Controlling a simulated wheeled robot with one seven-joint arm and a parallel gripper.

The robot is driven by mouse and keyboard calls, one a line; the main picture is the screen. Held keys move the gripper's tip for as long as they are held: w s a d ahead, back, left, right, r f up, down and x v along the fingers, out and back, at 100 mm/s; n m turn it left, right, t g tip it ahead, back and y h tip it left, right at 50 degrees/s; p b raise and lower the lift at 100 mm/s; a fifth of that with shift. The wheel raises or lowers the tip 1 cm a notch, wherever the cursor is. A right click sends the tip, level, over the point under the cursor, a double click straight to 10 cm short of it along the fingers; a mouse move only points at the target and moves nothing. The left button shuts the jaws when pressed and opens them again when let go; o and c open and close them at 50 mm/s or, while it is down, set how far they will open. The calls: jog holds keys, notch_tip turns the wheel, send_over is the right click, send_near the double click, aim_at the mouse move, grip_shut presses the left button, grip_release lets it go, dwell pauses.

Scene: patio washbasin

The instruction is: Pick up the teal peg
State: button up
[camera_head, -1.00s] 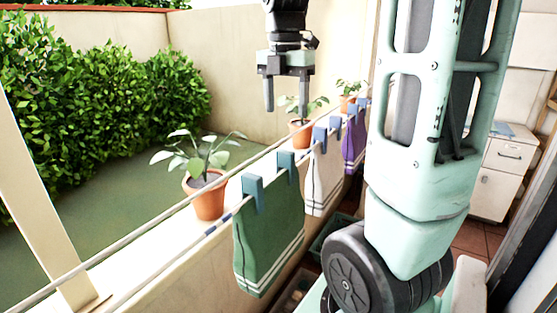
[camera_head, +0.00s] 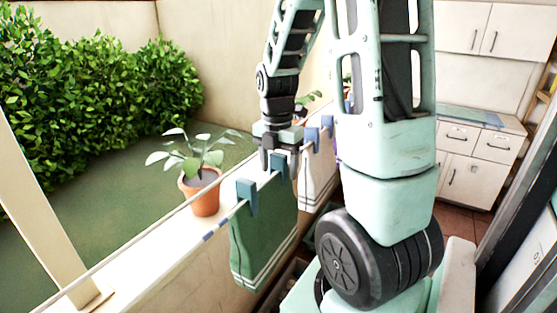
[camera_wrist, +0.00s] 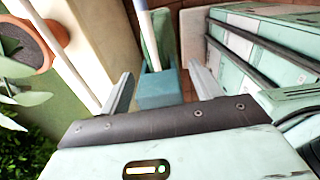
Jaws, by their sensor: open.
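Two teal pegs clip a green cloth (camera_head: 262,235) with white stripes to the line. One teal peg (camera_head: 248,196) is at the cloth's left corner and the other teal peg (camera_head: 279,170) at its right. My gripper (camera_head: 279,158) is open, pointing down at the right peg, with its fingers on either side of it in the picture. In the wrist view a teal peg (camera_wrist: 158,90) shows between the open fingertips, apart from both. The cloth's lower part is partly hidden there.
Blue pegs (camera_head: 312,138) hold a whitish cloth (camera_head: 316,180) further along the line. A potted plant (camera_head: 204,190) stands on the ledge left of the line, close to my gripper. White cabinets (camera_head: 470,165) stand at the right. A hedge (camera_head: 90,90) is behind.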

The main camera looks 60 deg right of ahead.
jog(key=shift+f, duration=0.7)
jog(key=c, duration=1)
jog(key=shift+r, duration=0.1)
jog(key=shift+c, duration=0.2)
